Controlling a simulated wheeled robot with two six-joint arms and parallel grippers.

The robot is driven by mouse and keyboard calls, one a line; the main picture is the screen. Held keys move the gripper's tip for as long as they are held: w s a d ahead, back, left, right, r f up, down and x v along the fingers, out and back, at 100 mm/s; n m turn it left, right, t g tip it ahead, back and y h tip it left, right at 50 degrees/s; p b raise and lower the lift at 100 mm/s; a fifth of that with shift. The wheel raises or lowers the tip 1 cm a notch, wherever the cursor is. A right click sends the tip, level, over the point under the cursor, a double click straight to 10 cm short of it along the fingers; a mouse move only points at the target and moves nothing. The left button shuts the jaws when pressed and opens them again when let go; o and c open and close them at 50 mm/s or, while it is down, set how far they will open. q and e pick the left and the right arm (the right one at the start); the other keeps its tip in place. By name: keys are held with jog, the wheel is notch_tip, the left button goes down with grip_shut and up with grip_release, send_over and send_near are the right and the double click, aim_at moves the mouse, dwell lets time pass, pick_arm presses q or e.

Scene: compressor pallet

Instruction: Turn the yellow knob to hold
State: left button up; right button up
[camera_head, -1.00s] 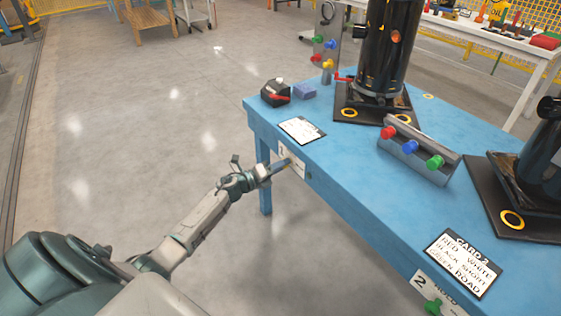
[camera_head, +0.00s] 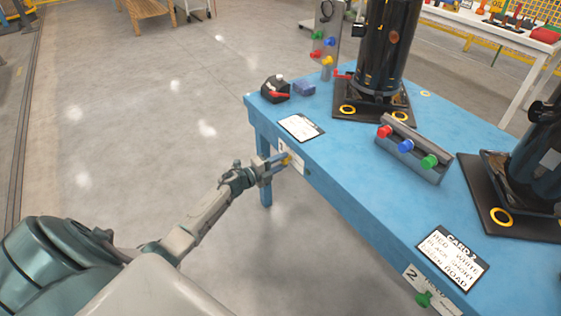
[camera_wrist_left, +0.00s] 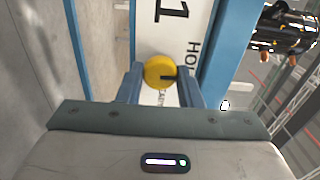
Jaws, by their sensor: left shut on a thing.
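The yellow knob (camera_wrist_left: 159,72) sits on a white label plate (camera_wrist_left: 178,28) marked 1 on the front edge of the blue table. A dark mark on the knob points right in the left wrist view, and part of the word HOLD shows beside it. My left gripper (camera_wrist_left: 161,84) is shut on the knob, one finger on each side. In the head view the left gripper (camera_head: 278,165) reaches the plate, and the yellow knob (camera_head: 286,159) shows small at its fingertips. My right gripper is not in view.
The blue table (camera_head: 345,165) holds a card (camera_head: 301,128), a red, blue and green knob block (camera_head: 412,150), black compressors and a second card (camera_head: 453,259). A green knob (camera_head: 425,299) sits on plate 2 at the front edge. Open floor lies to the left.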

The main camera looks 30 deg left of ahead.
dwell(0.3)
pick_arm(q)
jog(key=o, duration=0.9)
jog(key=shift+o, duration=0.2)
jog(key=shift+s, duration=0.1)
jog(key=v, duration=1)
jog(key=shift+s+a, duration=0.15)
jog(key=shift+s, duration=0.15)
